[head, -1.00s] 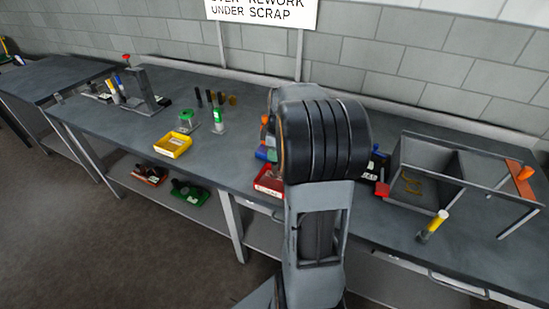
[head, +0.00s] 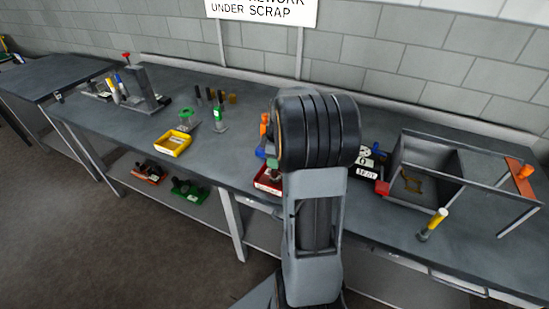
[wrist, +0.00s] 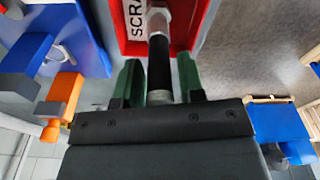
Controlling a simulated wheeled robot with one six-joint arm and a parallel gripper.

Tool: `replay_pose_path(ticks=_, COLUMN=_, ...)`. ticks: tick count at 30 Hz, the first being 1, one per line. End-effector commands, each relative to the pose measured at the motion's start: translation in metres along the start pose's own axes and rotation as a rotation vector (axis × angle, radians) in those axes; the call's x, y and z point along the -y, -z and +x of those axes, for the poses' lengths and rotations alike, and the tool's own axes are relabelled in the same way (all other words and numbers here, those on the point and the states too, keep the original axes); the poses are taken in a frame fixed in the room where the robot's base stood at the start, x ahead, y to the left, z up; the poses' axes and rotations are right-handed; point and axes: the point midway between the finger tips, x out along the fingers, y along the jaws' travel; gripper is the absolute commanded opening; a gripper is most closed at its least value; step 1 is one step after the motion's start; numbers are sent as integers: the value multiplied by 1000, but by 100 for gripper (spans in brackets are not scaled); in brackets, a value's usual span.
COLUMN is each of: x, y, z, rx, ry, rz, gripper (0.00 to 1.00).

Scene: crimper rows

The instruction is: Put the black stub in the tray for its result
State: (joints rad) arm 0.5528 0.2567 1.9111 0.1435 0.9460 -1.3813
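The black stub (wrist: 159,62), with metal ends, stands between the green fingers of my gripper (wrist: 160,75) in the wrist view. I cannot tell whether the stub touches the tray floor. In the head view the red tray (head: 262,186) is partly hidden behind my arm, with my gripper just above it. A yellow tray (head: 172,144) lies farther left on the bench.
A sign (head: 262,10) on the wall reads "REWORK UNDER SCRAP". A black tray with a white label (head: 367,173) and an open grey frame (head: 425,190) stand right of my arm. Blue and orange items (wrist: 60,95) lie close left of my gripper. Several upright stubs (head: 215,97) stand at the back.

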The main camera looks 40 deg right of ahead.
Motion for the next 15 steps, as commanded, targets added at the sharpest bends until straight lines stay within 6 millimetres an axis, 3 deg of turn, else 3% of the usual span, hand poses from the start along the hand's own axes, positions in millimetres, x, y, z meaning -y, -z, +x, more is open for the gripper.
replay_pose_path(ticks=4, x=0, y=0, z=0, rx=0, ry=0, rz=0, gripper=49)
replay_pose_path(ticks=15, x=-1, y=1, z=-11, rx=-1, ry=-3, rz=0, gripper=49)
